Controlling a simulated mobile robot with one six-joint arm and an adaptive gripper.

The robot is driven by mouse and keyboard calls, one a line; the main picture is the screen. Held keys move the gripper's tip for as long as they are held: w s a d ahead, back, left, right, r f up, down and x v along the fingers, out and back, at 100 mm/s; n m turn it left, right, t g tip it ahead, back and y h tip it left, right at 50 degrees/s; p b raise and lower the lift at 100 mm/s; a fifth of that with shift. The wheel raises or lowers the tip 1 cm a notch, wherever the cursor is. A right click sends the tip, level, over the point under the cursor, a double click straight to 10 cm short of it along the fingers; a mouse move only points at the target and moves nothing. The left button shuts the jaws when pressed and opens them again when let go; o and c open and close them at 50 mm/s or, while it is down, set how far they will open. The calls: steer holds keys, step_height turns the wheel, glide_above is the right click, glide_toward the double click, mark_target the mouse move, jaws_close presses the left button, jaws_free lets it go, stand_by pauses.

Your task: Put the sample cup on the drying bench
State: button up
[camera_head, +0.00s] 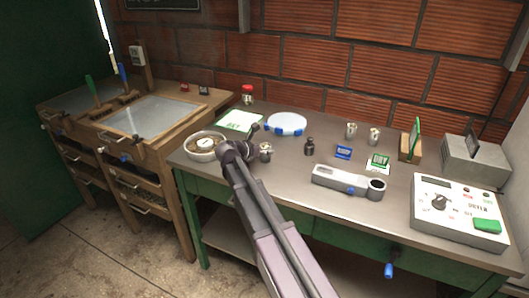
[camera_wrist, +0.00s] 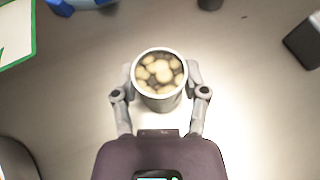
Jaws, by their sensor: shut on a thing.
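The sample cup is a small metal cup (camera_wrist: 161,78) full of pale beans, upright between the two fingers of my gripper (camera_wrist: 160,80) in the wrist view. A metal cup (camera_head: 265,151) also shows beside my gripper (camera_head: 252,147) in the head view. My gripper is shut on the cup over the front of the grey-topped table; I cannot tell whether the cup touches the tabletop. The wooden bench with pale screen panels, which looks like the drying bench (camera_head: 162,148), stands to the left, with green-handled and blue-handled tools on it.
A white-blue dish (camera_head: 286,124), red-lidded jar (camera_head: 247,94), dark weight (camera_head: 309,146), grey handheld device (camera_head: 347,182) and control box (camera_head: 459,222) share the table. A brick wall (camera_head: 300,55) rises behind.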

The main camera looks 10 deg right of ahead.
steer(key=shift+f, duration=0.15)
steer(key=o, duration=1.2)
steer(key=shift+c, duration=0.2)
steer(key=shift+a+r, duration=0.1)
steer(key=shift+r, duration=0.2)
steer(key=p+v, duration=0.4)
steer(key=v, duration=0.7)
steer(key=shift+s+a+p, duration=0.25)
steer(key=shift+a+p, duration=0.05)
steer(key=shift+p, duration=0.05)
steer(key=shift+r, duration=0.1)
